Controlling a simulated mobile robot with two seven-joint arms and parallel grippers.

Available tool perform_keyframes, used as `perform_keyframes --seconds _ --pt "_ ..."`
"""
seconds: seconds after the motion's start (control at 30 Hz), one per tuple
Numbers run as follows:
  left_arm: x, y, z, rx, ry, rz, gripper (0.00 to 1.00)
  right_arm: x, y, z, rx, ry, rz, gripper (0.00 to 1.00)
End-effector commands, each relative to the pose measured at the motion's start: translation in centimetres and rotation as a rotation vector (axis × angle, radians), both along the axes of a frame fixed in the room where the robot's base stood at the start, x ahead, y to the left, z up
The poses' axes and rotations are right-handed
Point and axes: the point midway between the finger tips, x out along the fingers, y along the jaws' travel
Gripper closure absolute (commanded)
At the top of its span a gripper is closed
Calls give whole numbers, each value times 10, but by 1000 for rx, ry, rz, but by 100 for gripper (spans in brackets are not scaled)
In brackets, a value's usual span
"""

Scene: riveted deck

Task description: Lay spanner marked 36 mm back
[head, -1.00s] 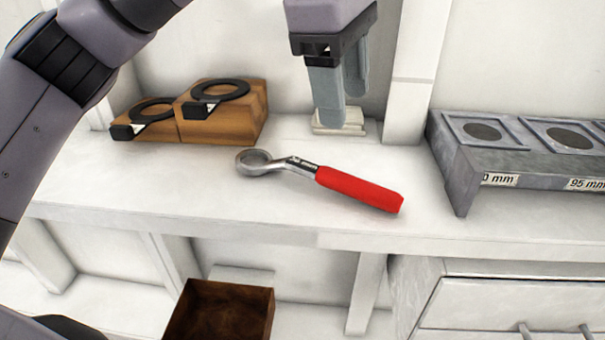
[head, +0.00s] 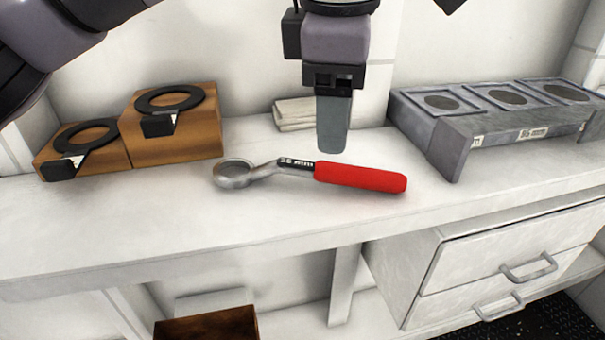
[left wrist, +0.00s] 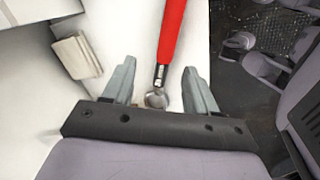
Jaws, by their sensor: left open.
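The spanner (head: 358,176) lies on the white bench top, with a red grip to the right and a steel ring end to the left. My left gripper (head: 333,150) points down just behind and above the spanner's red grip. In the left wrist view the gripper (left wrist: 158,88) is open, and the spanner (left wrist: 171,35) runs between and beyond its two fingers without being held. My right gripper is not in view.
Two wooden blocks (head: 178,140) with black rings stand at the left. A grey rack (head: 450,140) with labelled round recesses stands at the right. A pale block (head: 292,115) lies behind the gripper. Below are drawers (head: 480,270) and a brown box (head: 207,327).

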Motion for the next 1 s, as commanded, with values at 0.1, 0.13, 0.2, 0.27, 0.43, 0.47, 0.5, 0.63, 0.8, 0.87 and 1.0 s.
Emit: perform_keyframes --seconds 0.1,0.13,0.2,0.27,0.43,0.47,0.5,0.63,0.8,0.87,1.0 --pt "-1 -4 -3 4 -2 1 42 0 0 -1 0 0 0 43" --pt "0 -4 -5 4 -2 2 42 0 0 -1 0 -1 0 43" --pt "1 -4 -12 5 0 2 42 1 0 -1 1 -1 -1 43" --pt "2 -4 -18 5 0 2 42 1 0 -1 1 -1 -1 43" --pt "2 -3 -32 4 -1 2 42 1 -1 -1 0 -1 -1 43" --pt "2 -3 -36 5 0 1 42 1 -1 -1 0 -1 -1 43" --pt "2 -2 -42 6 0 1 42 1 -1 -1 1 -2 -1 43" --pt "4 -1 -62 5 1 3 42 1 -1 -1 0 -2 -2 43" --pt "7 -2 -74 3 -3 3 42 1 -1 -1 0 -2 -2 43" --pt "7 -2 -73 3 -3 3 42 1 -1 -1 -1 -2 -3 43" --pt "7 -2 -73 3 -3 2 59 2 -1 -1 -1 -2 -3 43"
